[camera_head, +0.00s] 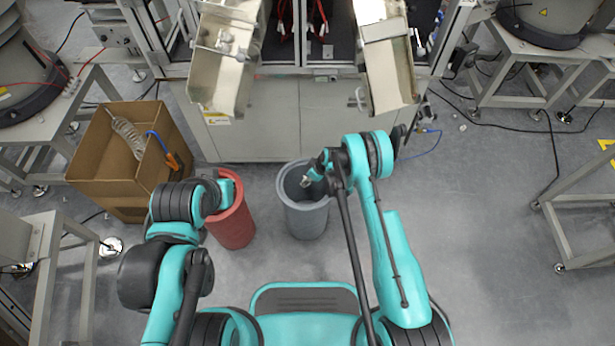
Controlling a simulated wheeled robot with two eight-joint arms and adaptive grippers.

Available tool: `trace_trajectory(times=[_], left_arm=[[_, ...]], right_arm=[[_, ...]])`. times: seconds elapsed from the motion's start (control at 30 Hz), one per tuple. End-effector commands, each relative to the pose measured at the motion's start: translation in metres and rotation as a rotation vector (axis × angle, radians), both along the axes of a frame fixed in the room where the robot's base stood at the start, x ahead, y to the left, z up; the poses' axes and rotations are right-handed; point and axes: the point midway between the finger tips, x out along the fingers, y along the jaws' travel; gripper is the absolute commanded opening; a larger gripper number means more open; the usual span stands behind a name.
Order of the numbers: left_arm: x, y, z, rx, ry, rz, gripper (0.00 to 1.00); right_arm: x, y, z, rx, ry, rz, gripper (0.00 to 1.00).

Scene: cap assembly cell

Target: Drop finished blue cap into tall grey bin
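The tall grey bin (306,222) stands on the floor in the middle of the view, with its open top up. My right arm reaches over it from the right. The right gripper (308,182) is small and points down-left over the bin's mouth; whether its fingers are open or shut is unclear. I cannot make out a blue cap at the gripper or in the bin. My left arm ends over a red bin (233,228), and its wrist covers part of that bin's mouth. The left gripper is hidden by the wrist.
A cardboard box (128,185) with a clear coil and a blue-orange tool stands left of the red bin. A cabinet (270,115) with two metal chutes (222,75) (387,75) is behind the bins. Floor right of my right arm is mostly clear, with cables farther back.

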Motion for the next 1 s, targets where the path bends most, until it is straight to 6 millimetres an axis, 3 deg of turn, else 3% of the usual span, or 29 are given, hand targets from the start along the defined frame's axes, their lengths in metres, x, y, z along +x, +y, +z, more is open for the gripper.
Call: trace_trajectory(times=[0.43, 0.47, 0.53, 1.0], left_arm=[[0.0000, 0.0000, -0.0022, 0.000, 0.000, 0.000, 0.00], [0.0000, 0.0000, -0.0022, 0.000, 0.000, 0.000, 0.00], [0.0000, 0.0000, -0.0022, 0.000, 0.000, 0.000, 0.00], [0.0000, 0.0000, -0.0023, 0.000, 0.000, 0.000, 0.00]], right_arm=[[-0.0001, 0.0001, -0.0064, 0.000, 0.000, 0.000, 0.19], [-0.0001, 0.0001, -0.0064, 0.000, 0.000, 0.000, 0.35], [-0.0001, 0.0001, -0.0064, 0.000, 0.000, 0.000, 0.52], [-0.0001, 0.0000, -0.0063, 0.000, 0.000, 0.000, 0.52]])
